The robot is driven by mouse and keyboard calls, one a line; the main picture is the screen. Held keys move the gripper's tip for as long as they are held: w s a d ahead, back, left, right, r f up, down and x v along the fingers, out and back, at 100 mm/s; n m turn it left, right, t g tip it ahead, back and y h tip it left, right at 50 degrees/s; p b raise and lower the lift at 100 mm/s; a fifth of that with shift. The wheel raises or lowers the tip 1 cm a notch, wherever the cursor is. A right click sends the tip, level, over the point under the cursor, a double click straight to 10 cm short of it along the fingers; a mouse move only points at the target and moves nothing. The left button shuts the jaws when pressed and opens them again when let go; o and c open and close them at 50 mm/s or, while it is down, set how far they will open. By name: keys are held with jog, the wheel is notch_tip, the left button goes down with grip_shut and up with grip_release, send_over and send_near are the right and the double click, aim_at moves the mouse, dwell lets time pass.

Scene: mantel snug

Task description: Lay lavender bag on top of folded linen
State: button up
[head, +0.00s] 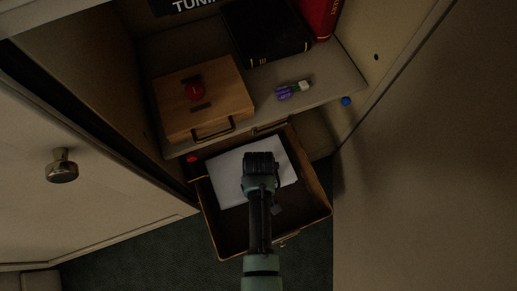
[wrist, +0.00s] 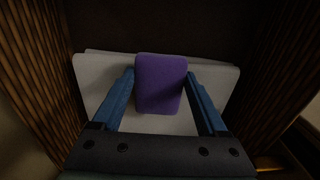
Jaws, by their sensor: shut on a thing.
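The lavender bag (wrist: 160,84) is a purple, rounded block in the wrist view. My gripper (wrist: 160,92) is shut on it, with one blue finger on each side. The folded linen (wrist: 205,78) is a white, flat stack lying behind and below the bag. I cannot tell whether the bag touches it. In the head view the folded linen (head: 225,177) lies in an open drawer (head: 318,190). My gripper (head: 261,165) is over the linen there and hides the bag.
A cabinet door with a round knob (head: 62,167) stands at left. The drawer walls are close around my gripper.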

jog(key=shift+f, duration=0.35)
jog(key=shift+f, duration=0.15)
jog(key=o, duration=1.2)
jog(key=shift+o, duration=0.2)
notch_tip(320, 180, up, 12)
jog(key=p, duration=0.7)
jog(key=shift+r, duration=0.2)
